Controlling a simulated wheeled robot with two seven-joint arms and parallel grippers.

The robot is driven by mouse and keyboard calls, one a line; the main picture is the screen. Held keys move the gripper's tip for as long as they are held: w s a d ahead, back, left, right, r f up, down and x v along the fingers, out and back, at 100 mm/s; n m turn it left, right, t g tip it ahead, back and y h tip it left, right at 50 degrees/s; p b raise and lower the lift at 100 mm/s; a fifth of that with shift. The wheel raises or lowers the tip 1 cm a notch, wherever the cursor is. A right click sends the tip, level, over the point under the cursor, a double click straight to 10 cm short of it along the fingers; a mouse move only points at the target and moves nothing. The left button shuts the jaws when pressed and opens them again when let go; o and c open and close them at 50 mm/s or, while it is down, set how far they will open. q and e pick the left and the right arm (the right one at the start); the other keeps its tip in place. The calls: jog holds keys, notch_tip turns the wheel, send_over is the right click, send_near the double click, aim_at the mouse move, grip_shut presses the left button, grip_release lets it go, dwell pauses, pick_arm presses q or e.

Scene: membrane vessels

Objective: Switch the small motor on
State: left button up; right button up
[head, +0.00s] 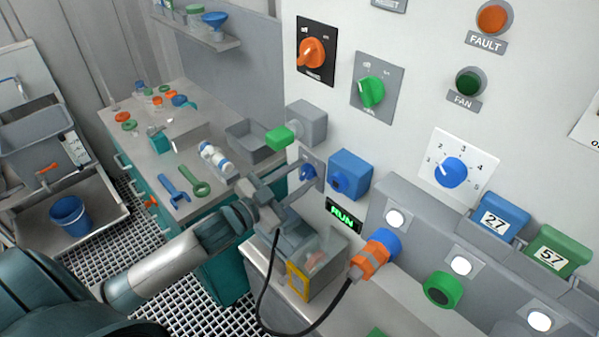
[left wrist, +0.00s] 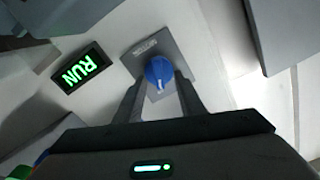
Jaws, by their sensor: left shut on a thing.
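A blue rotary knob (head: 307,172) sits on a small grey plate (head: 318,160) on the light wall panel. In the left wrist view the blue knob (left wrist: 159,70) is between the two fingertips, on its grey plate (left wrist: 143,50) whose label is too small to read. My left gripper (head: 299,182) is shut on this knob. A sign (head: 344,216) reads RUN in lit green letters; the RUN sign (left wrist: 80,72) also shows in the left wrist view. A grey box with a yellow-framed front (head: 299,282) stands below. My right gripper is not in view.
Orange (head: 312,52) and green (head: 372,91) rotary switches are higher on the panel. A blue box (head: 350,174) and a numbered blue dial (head: 452,172) are to the right. A black cable (head: 262,300) loops below my left arm from an orange plug (head: 368,258).

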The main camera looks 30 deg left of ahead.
pick_arm(q)
jog(key=shift+m, duration=0.7)
jog(key=o, duration=1)
jog(key=shift+o, duration=0.2)
jog(key=shift+s, duration=0.1)
jog(key=shift+s+a+f, duration=0.1)
jog(key=shift+s+f, duration=0.05)
jog(key=shift+s, duration=0.2)
jog(key=b+v, duration=0.5)
jog(key=v, duration=1.1)
jog(key=shift+s, duration=0.2)
